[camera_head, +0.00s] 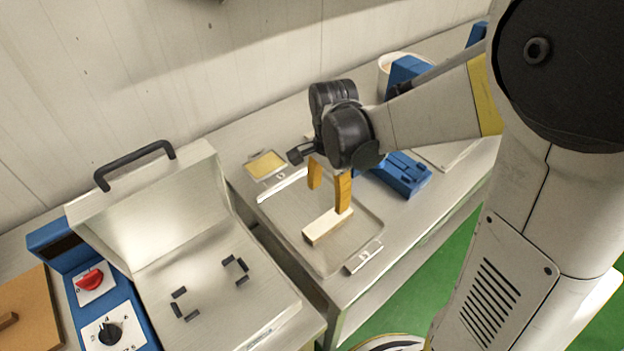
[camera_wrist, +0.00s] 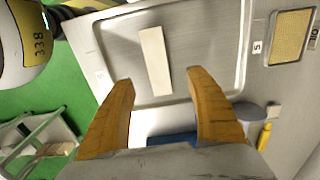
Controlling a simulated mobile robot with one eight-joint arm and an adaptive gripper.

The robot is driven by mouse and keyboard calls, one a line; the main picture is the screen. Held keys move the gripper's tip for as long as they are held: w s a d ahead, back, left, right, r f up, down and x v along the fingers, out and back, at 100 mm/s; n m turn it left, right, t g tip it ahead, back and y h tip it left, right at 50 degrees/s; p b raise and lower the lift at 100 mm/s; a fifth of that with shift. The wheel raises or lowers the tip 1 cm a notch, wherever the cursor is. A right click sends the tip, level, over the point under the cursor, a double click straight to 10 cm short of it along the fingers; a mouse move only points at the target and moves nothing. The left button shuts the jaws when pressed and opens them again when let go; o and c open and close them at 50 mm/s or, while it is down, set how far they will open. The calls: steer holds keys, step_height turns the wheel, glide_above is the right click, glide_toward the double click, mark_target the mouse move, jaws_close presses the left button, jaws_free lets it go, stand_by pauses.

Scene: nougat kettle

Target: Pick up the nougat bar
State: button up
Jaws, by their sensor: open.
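The nougat bar (camera_head: 327,227) is a cream-coloured rectangular block lying flat on a shallow metal tray (camera_head: 362,226). In the wrist view the bar (camera_wrist: 155,62) lies lengthwise ahead of the fingers, on the tray. My gripper (camera_head: 328,200) is open, with two orange fingers pointing down over the tray. One finger overlaps the bar's far right end in the head view; I cannot tell whether it touches. In the wrist view my gripper (camera_wrist: 160,77) has nothing between its fingertips, and the bar lies in line with the gap between them.
An open lidded metal appliance (camera_head: 215,290) with a blue control panel (camera_head: 105,315) stands left of the tray. A blue object (camera_head: 402,174) lies to the right, and a white round container (camera_head: 396,65) stands behind. A yellow plate (camera_head: 265,164) sits beyond the tray.

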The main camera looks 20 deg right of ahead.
steer(key=b, duration=0.2)
glide_above(328, 220)
step_height(328, 220, down, 4)
steer(key=shift+f, duration=0.2)
step_height(328, 220, down, 6)
steer(key=shift+f+b, duration=0.1)
steer(key=shift+b, duration=1.15)
steer(key=c, duration=1.4)
